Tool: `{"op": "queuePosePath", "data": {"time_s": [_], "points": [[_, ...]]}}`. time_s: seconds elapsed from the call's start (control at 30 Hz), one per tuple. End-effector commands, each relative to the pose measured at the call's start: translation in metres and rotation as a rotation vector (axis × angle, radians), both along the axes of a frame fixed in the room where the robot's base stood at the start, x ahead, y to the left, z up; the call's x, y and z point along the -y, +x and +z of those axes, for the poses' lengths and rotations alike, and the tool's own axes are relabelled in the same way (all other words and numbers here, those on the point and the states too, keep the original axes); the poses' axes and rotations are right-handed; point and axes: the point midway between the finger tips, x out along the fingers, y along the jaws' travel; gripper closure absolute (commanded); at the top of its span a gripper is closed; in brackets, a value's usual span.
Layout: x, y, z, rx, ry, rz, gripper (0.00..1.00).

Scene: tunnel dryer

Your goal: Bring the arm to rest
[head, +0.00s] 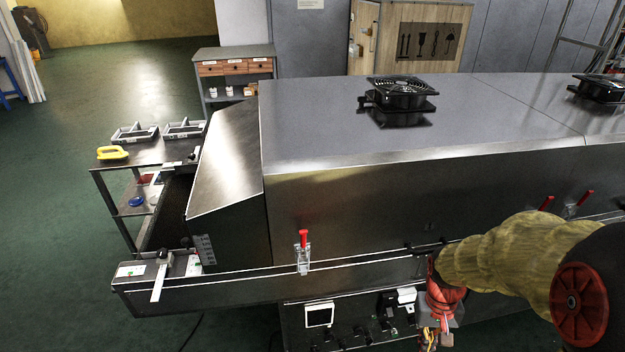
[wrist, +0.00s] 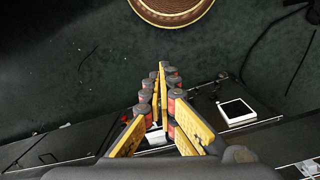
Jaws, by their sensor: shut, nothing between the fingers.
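My gripper (wrist: 162,72) shows in the wrist view with its yellow fingers meeting at the tips, shut and empty. In the head view my gripper (head: 430,338) hangs fingers down at the lower right, in front of the dryer's side. The arm above it wears a yellowish cloth sleeve. The long metal tunnel dryer (head: 360,130) fills the middle and right of the head view.
A red-handled clamp (head: 303,252) and a thin cord run along the dryer's near side. A steel table (head: 105,166) stands left. Green floor is open at far left.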

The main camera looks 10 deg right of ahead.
Motion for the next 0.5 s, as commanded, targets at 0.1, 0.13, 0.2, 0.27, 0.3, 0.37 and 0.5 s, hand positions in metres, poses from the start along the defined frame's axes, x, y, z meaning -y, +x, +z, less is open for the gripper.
{"op": "queuePosePath", "data": {"time_s": [0.1, 0.13, 0.2, 0.27, 0.3, 0.37, 0.5], "points": [[-0.025, -0.010, 0.049, 0.051, -0.001, 0.020, 1.00], [-0.031, -0.013, 0.060, 0.065, -0.001, 0.026, 1.00], [-0.045, -0.020, 0.083, 0.101, 0.000, 0.042, 1.00], [-0.056, -0.025, 0.103, 0.141, -0.001, 0.059, 1.00], [-0.063, -0.027, 0.116, 0.171, -0.002, 0.071, 1.00], [-0.073, -0.030, 0.134, 0.223, -0.005, 0.091, 1.00], [-0.093, -0.034, 0.179, 0.366, -0.019, 0.148, 1.00]]}}
